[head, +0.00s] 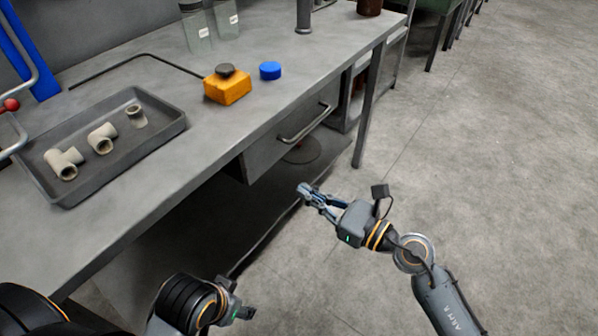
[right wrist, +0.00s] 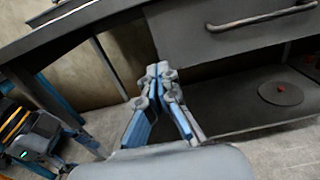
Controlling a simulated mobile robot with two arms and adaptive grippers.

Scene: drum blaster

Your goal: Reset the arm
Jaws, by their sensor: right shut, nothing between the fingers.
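My right gripper (head: 304,188) reaches in from the lower right, in front of the drawer side of the workbench and over the floor. Its fingers are together and hold nothing. In the right wrist view the closed fingertips (right wrist: 160,72) stand in front of the bench's underside, below the drawer. My left arm shows at the bottom of the head view, near the bench's front edge; its fingers are not clear there. Part of my left gripper (right wrist: 40,140) shows at the left of the right wrist view, cut by the edge, and its finger opening is unclear.
The workbench (head: 230,130) carries a grey tray (head: 60,200) with pipe fittings, an orange block (head: 228,90) with a dark knob, and a blue cap (head: 270,70). A drawer (head: 285,140) with a handle faces my right gripper. The floor (head: 480,180) at right is clear.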

